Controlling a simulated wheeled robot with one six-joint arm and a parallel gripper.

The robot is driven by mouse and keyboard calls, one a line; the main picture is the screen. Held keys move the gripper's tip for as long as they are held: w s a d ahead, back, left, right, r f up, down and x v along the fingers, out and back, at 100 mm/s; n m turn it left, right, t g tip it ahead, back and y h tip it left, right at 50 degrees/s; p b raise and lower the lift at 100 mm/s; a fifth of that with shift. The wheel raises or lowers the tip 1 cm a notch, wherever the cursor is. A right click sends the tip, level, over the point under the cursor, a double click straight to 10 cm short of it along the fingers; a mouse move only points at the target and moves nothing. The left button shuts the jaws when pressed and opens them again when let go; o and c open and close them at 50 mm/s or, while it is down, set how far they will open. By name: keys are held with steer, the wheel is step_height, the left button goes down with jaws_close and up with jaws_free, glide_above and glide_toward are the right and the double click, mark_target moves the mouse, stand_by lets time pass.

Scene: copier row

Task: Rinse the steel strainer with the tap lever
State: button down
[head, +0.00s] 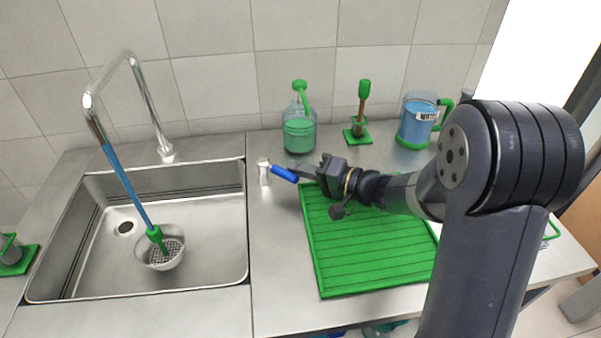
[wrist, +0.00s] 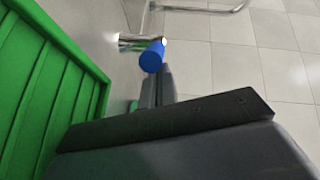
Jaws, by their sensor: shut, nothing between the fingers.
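The steel strainer (head: 152,261), a round mesh bowl with a green handle (head: 157,238), sits in the sink (head: 90,265). A blue stream (head: 128,190), which looks like running water, runs from the curved tap spout (head: 92,115) down to the strainer by its handle. The blue tap lever (head: 285,174) sticks out to the right from a short steel post (head: 263,172) right of the sink. My gripper (head: 299,171) is shut and empty at the lever's free end. In the wrist view the lever (wrist: 152,57) is just beyond my fingertips (wrist: 160,72); I cannot tell whether they touch.
A green ridged drying mat (head: 365,245) lies below my gripper. A green soap bottle (head: 299,130), a brush on a green stand (head: 360,125) and a blue jug (head: 416,122) stand along the tiled wall. A green-based item (head: 14,258) stands at far left.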

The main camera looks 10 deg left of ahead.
steer(key=t+b, duration=0.1)
steer(key=s+m+t+b, duration=0.1)
steer(key=b, duration=0.1)
steer(key=shift+s+a+f+h+b, duration=0.2)
steer(key=shift+f+h+b, duration=0.1)
steer(key=shift+f, duration=0.05)
steer(key=shift+s+b, duration=0.2)
steer(key=shift+b, duration=0.5)
steer(key=s+a+b, duration=0.1)
steer(key=b, duration=0.3)
steer(key=shift+s+r+b, duration=0.15)
steer(key=shift+s+b, duration=0.2)
steer(key=shift+s, duration=0.05)
steer(key=shift+s+a+r+b, duration=0.1)
steer(key=shift+s+a+b, duration=0.15)
steer(key=shift+b, duration=0.4)
steer(key=shift+r, duration=0.1)
